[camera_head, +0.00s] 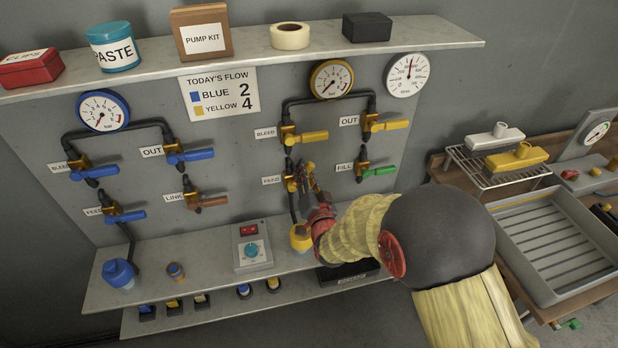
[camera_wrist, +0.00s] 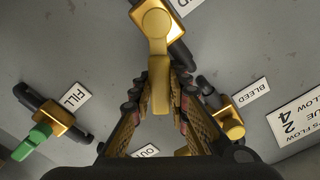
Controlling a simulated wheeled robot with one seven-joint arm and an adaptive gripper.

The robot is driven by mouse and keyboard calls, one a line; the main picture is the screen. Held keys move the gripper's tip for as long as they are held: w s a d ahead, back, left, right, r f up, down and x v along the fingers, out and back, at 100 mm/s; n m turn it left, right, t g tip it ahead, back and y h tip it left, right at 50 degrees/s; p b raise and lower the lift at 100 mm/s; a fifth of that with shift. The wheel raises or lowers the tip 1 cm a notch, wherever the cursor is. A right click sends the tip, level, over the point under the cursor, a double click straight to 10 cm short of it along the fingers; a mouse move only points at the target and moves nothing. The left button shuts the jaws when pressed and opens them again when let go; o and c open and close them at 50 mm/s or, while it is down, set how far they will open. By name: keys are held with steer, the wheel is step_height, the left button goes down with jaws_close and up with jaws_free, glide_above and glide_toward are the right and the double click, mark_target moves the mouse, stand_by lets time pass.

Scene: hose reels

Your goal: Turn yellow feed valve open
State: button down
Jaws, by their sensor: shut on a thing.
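The yellow feed valve (camera_wrist: 155,17) is at the top middle of the wrist view, beside its partly cut-off label. Its yellow handle (camera_wrist: 160,88) points down the picture and lies between my fingertips. My gripper (camera_wrist: 160,92) is shut on this handle, with a finger on each side. In the head view my gripper (camera_head: 305,180) is at the panel, just right of the FEED label (camera_head: 271,181). There it hides the handle, and only part of the valve's brass body (camera_head: 290,183) shows.
The yellow bleed valve handle (camera_head: 313,137) is just above my gripper. The green fill valve handle (camera_head: 379,171) is close to the right.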

steer(key=n, duration=0.1)
steer(key=a+n+b, duration=0.1)
steer(key=a+n, duration=0.1)
steer(key=shift+s+r+n, duration=0.3)
steer(key=shift+s+r, duration=0.05)
steer(key=shift+s+a+r+n+b, duration=0.15)
steer(key=shift+a+n+b, duration=0.25)
steer(key=shift+n, duration=0.5)
steer(key=shift+s+a+r+n+b, duration=0.1)
steer(key=shift+a+n+b, duration=0.15)
steer(key=shift+a+n, duration=0.45)
steer(key=shift+d+n, duration=0.15)
steer(key=shift+n, duration=0.15)
steer(key=c, duration=1.7)
jaws_free()
steer(key=v, duration=1.2)
